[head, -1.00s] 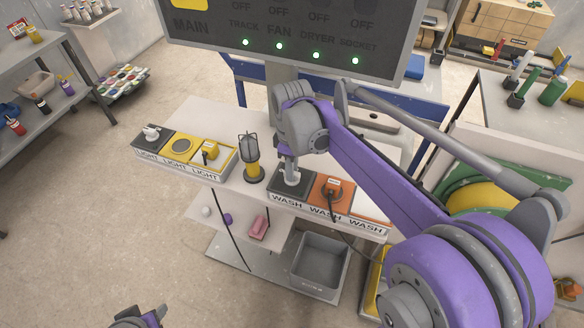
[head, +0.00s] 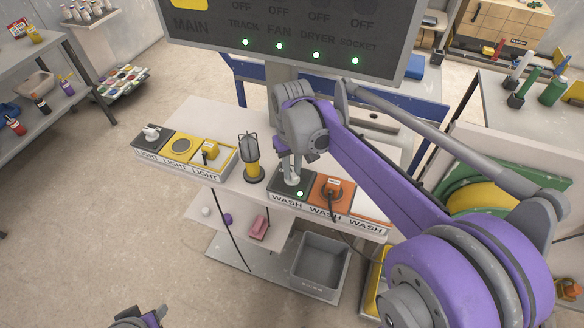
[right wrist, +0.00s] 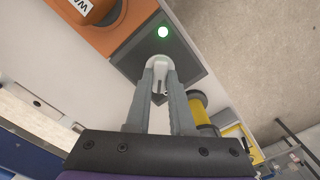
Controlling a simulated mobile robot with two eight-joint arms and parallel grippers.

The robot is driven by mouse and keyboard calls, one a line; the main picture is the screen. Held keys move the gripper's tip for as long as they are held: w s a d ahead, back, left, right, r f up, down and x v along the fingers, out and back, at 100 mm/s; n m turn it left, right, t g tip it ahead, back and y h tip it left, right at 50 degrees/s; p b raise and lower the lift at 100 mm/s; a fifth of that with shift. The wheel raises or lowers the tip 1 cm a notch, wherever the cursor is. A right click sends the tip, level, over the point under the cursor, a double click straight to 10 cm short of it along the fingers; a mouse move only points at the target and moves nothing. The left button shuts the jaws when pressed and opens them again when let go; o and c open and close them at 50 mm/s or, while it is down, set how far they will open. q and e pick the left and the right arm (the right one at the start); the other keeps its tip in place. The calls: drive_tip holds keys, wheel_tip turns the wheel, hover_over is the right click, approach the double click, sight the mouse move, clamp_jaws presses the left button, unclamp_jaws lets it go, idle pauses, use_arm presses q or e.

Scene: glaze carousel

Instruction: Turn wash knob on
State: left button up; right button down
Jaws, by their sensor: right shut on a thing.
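The wash knob is a pale grey-white knob (right wrist: 158,63) on a dark grey panel (head: 274,193), the leftmost of the WASH panels. A green light (head: 300,193) glows on this panel; it also shows in the right wrist view (right wrist: 163,32). My right gripper (head: 290,174) points down at the panel and is shut on the knob, with one finger on each side in the right wrist view (right wrist: 160,82). In the head view my right gripper partly hides the knob. My left gripper (head: 142,318) is at the bottom edge, cut off and away from the bench.
An orange panel (head: 331,190) with a plug and cord stands right of the knob panel. A caged yellow lamp (head: 252,160) stands close on the left, beyond it the LIGHT panels (head: 186,174). A board with several green lights (head: 290,45) stands behind.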

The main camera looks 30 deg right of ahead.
sight(292, 172)
drive_tip(key=shift+m, duration=1.6)
drive_tip(key=c, duration=0.8)
unclamp_jaws()
wheel_tip(292, 172, up, 11)
drive_tip(key=shift+f+p, duration=0.1)
drive_tip(key=shift+p, duration=0.25)
